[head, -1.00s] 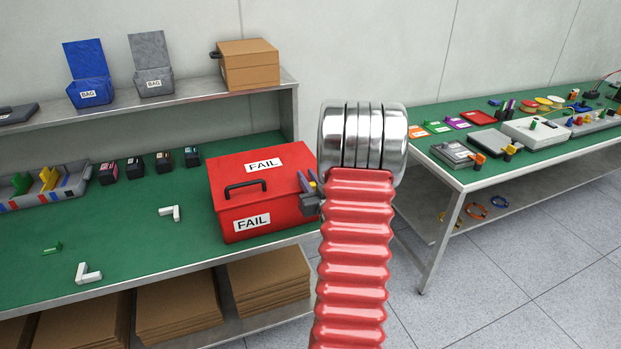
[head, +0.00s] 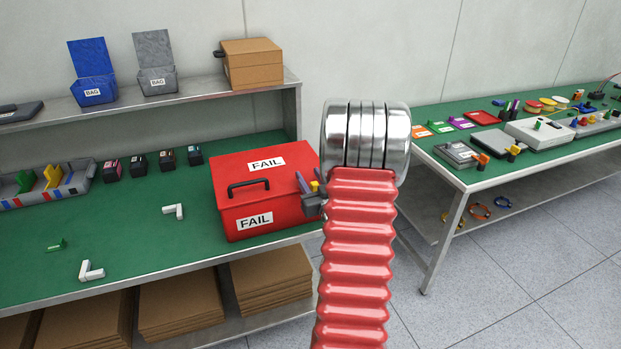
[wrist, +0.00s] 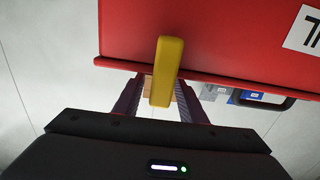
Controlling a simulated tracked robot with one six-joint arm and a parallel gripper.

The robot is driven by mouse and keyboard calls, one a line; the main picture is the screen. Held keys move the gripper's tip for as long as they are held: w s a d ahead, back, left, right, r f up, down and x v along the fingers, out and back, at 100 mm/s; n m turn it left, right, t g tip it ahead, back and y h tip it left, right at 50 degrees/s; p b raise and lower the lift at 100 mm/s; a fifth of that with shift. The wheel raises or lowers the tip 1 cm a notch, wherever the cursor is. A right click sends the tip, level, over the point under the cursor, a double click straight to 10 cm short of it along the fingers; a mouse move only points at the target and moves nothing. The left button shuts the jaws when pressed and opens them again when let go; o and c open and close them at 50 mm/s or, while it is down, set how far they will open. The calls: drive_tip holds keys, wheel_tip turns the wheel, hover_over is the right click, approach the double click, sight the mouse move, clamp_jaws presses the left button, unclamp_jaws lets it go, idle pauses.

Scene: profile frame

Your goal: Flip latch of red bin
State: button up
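My gripper (wrist: 160,103) is open, with one dark finger on each side of the latch and visible gaps to both. In the head view, my gripper (head: 312,184) is at the bin's right side, and my arm hides part of that side. Contact with the latch cannot be told.
Several small dark cartridges (head: 152,160) stand left of the bin, and white corner pieces (head: 90,271) lie on the bench. A shelf behind holds a cardboard box (head: 254,66) and open bins. A second bench (head: 450,173) with devices stands at right, across a floor gap.

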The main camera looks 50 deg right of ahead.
drive_tip(key=v, duration=1.3)
drive_tip(key=shift+s+a, duration=0.2)
drive_tip(key=shift+s, duration=0.1)
drive_tip(key=shift+f, duration=0.2)
drive_tip(key=s+d+f+m+g+y, duration=0.1)
drive_tip(key=s+f+g, duration=0.25)
drive_tip(key=f, duration=0.25)
drive_tip(key=s+f+m+g+y, duration=0.1)
drive_tip(key=s+f+g, duration=0.2)
drive_tip(key=f+g, duration=0.3)
drive_tip(key=a+r+n+y, duration=0.2)
drive_tip(key=a+r, duration=0.5)
drive_tip(key=a, duration=0.7)
drive_tip(key=w+a+r+n+y, duration=0.1)
drive_tip(key=a+r+n+y, duration=0.1)
drive_tip(key=a+r, duration=0.6)
drive_tip(key=a+r+n+y, duration=0.3)
drive_tip(key=a+r, duration=0.5)
drive_tip(key=a, duration=1.3)
drive_tip(key=shift+w+a+r+n, duration=0.15)
drive_tip(key=shift+w+a+n, duration=0.1)
drive_tip(key=shift+n, duration=0.25)
